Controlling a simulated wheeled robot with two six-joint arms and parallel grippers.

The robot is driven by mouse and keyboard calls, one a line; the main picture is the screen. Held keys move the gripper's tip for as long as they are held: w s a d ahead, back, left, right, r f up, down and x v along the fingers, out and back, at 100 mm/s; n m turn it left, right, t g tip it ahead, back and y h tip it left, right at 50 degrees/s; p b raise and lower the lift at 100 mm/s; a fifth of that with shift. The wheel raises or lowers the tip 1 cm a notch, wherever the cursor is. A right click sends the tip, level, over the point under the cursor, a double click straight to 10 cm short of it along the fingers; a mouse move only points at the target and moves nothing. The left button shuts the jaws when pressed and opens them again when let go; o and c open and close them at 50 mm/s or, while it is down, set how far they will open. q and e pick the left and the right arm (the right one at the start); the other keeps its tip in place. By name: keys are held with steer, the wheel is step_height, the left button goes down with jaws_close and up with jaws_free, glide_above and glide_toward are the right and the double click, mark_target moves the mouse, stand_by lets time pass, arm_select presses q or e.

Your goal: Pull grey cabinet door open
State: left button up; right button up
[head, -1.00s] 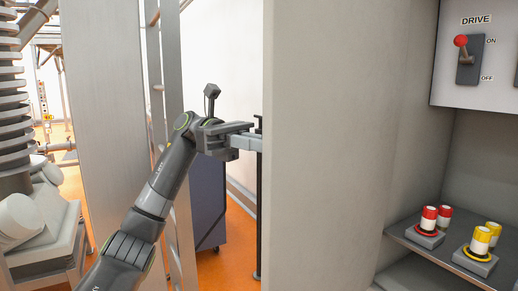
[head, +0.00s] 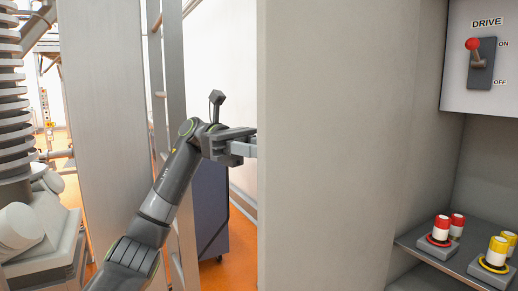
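A broad pale grey panel (head: 325,150), which looks like the cabinet door, stands upright in the middle of the head view. It is swung out, and the cabinet interior shows to its right. My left gripper (head: 247,143) is at the panel's left edge, with its fingers pointing right. The fingertips pass behind that edge and are hidden, so I cannot tell whether they hold anything. No handle is visible. My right gripper is not in view.
Inside the cabinet are a DRIVE switch (head: 479,62) with a red knob, and a shelf (head: 425,252) bearing red-and-white and yellow-and-white cylinders. A tall metal panel (head: 105,130) stands at the left. A dark blue cabinet (head: 210,210) stands behind my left arm on the orange floor.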

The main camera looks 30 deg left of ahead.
mark_target(259, 89)
arm_select(q)
steer(key=r, duration=1)
steer(key=shift+s+a, duration=0.15)
steer(key=shift+s, duration=0.05)
